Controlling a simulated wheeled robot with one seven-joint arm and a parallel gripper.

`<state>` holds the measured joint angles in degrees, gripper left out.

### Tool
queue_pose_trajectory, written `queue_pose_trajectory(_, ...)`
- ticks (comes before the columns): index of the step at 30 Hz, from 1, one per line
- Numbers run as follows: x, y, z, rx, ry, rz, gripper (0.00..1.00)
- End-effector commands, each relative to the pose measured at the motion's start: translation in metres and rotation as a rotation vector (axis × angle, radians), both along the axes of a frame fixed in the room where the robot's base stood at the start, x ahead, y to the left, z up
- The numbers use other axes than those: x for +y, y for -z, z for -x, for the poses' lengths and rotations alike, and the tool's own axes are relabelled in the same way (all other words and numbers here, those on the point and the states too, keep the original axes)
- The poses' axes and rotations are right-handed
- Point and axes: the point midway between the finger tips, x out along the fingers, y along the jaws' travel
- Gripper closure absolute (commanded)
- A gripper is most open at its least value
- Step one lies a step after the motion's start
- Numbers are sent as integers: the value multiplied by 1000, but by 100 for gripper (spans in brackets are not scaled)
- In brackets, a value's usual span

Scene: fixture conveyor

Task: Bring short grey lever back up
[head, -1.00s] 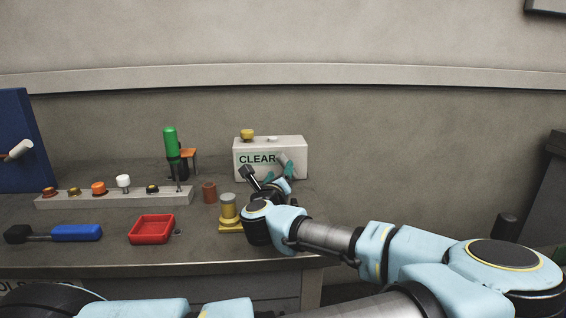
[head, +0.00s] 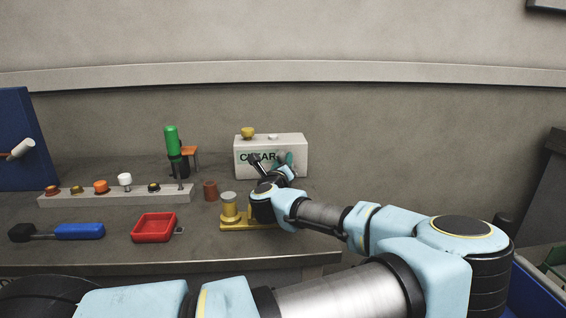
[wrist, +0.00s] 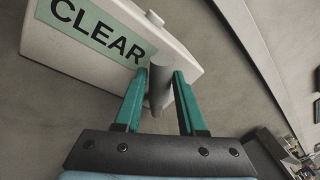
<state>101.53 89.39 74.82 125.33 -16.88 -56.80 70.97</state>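A white box (head: 242,170) with a green CLEAR label stands at the back of the bench. It also shows in the wrist view (wrist: 185,68). The short grey lever (wrist: 160,82) is a plain grey cylinder at the box's front, right of the label. My gripper (wrist: 161,72) has two teal fingers, one on each side of the lever. Small gaps seem to show beside it, so the fingers look open; whether either touches is unclear. In the head view my gripper (head: 281,159) is at the box's front and mostly covers the lever.
A yellow-based fixture with a grey top (head: 229,205) stands just left of my wrist. Further left are a brown cylinder (head: 210,190), a red tray (head: 153,228), a strip of several knobs (head: 105,197), a green-handled tool (head: 172,140) and a blue-handled tool (head: 78,231).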

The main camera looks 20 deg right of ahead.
Motion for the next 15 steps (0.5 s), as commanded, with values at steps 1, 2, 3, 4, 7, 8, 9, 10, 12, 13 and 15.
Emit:
queue_pose_trajectory(1,0,0,0,0,0,0,67)
queue_pose_trajectory(2,0,0,0,0,0,0,70)
queue_pose_trajectory(3,0,0,0,0,0,0,75)
queue_pose_trajectory(4,0,0,0,0,0,0,78)
queue_pose_trajectory(7,0,0,0,0,0,0,90)
queue_pose_trajectory(8,0,0,0,0,0,0,93)
queue_pose_trajectory(9,0,0,0,0,-1,0,98)
queue_pose_trajectory(10,0,0,0,0,-1,0,100)
queue_pose_trajectory(12,0,0,0,0,-1,0,100)
queue_pose_trajectory(13,0,0,0,0,-1,0,100)
queue_pose_trajectory(15,0,0,0,0,-1,0,100)
